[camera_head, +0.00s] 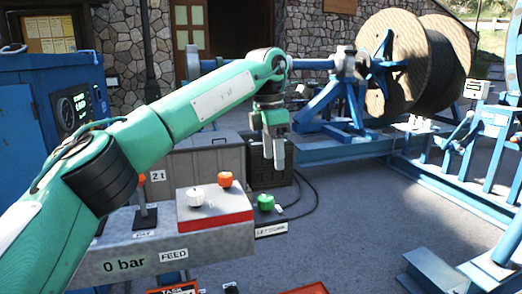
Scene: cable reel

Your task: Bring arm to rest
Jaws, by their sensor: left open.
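My left arm comes in from the left, and its gripper (273,160) hangs pointing down in the middle of the view. It is open and nothing shows between its fingers. It is above and behind the control console (215,244), to the right of the orange-red knob (225,179) and the white knob (195,196) on a red and white box (214,213). A green knob (265,201) stands on a small labelled base below the gripper. A lever with an orange top (145,205) stands at the console's left. My right gripper does not show.
A large cable reel (398,65) sits on a blue stand (338,95) at the back right. Blue frame parts (440,185) line the right side. A grey box (208,162) and a dark box stand behind the console. The grey ground (345,220) right of the console is clear.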

